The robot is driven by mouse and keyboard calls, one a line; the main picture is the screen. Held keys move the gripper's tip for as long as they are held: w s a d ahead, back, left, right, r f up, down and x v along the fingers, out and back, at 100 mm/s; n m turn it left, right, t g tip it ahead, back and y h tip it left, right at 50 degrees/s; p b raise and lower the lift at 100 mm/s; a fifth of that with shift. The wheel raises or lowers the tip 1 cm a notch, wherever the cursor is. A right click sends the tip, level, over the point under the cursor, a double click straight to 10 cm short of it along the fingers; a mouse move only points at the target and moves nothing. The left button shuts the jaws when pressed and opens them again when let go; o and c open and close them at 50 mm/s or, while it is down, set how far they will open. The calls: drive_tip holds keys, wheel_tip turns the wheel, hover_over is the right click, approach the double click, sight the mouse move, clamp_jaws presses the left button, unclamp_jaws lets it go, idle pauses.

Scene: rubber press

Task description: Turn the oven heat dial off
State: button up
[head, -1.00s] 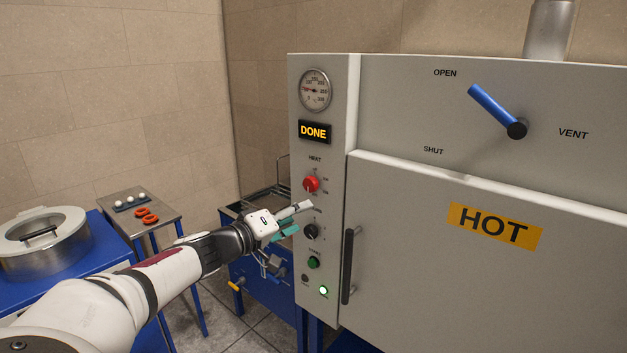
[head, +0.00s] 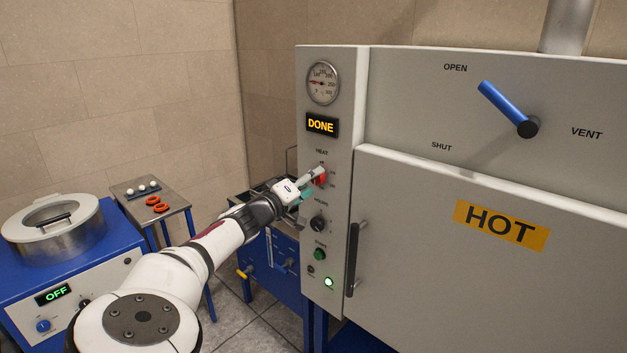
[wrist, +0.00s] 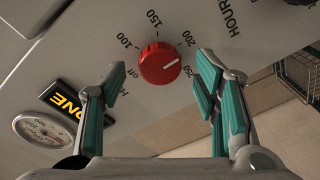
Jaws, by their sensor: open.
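The red heat dial (head: 319,176) sits on the oven's control panel under the word HEAT, partly hidden by my gripper in the head view. The off mark (wrist: 117,76) is on the dial's other side. My gripper (wrist: 160,85) is open, with teal finger pads on either side of the dial. The same gripper (head: 311,184) shows at the panel in the head view.
The black hours dial (head: 318,224), green start button (head: 319,254) and dark door handle (head: 352,259) are below and right. The DONE display (head: 321,125) and gauge (head: 323,82) are above. A HOT sign (head: 501,225) marks the door. A blue cart with a pot (head: 55,249) stands left.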

drive_tip(key=shift+x, duration=0.95)
drive_tip(key=c, duration=1.1)
drive_tip(key=shift+c, duration=0.2)
